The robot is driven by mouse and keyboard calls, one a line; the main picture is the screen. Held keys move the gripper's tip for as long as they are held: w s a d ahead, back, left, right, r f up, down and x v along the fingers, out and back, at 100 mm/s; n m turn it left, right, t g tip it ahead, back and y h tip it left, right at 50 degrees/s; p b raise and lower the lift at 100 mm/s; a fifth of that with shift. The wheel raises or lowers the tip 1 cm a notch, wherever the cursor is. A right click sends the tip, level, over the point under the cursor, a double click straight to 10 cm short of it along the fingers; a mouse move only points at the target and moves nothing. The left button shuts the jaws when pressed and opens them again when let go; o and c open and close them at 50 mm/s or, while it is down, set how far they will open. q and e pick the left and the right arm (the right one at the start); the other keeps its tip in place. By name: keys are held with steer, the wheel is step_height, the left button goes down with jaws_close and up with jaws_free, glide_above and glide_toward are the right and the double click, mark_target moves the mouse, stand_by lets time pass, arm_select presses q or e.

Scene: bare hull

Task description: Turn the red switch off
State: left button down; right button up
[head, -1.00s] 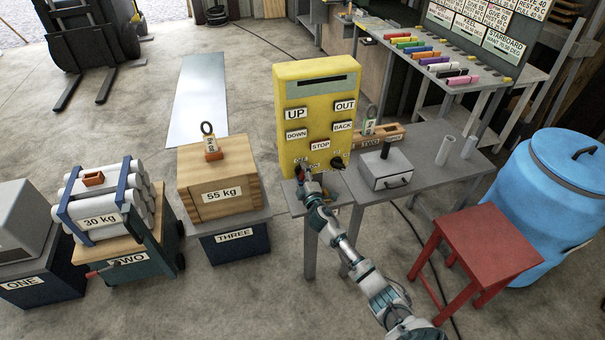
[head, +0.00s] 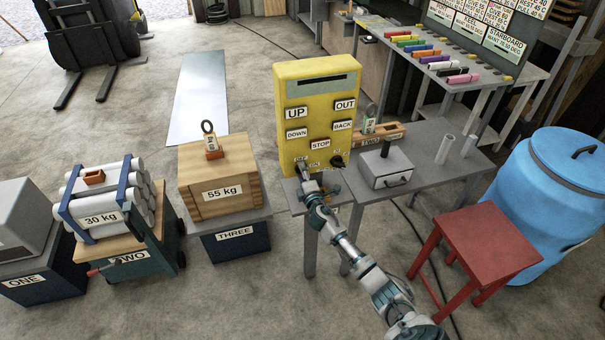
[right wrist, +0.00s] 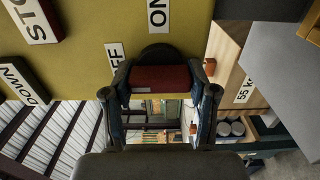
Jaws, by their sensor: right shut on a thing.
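The yellow control box (head: 290,125) stands on a grey table. The red switch (right wrist: 158,79) is a red bar on a round black base, seen in the right wrist view. The OFF label (right wrist: 115,58) and the ON label (right wrist: 157,14) are beside it. My right gripper (head: 303,176) is at the box's lower front left. In the right wrist view its two fingers (right wrist: 158,88) are shut on the red bar from both sides. In the head view the gripper hides the switch. My left gripper is not in view.
A black knob (head: 337,161) sits right of the switch on the box. A grey box with a handle (head: 386,168) stands on the table to the right. A red stool (head: 485,247) and a blue barrel (head: 555,205) are at the right. A 55 kg crate (head: 220,185) is at the left.

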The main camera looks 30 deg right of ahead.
steer(key=shift+f, duration=0.25)
steer(key=o, duration=0.9)
steer(key=shift+o, duration=1.3)
steer(key=shift+w, duration=0.1)
steer(key=v, duration=1.2)
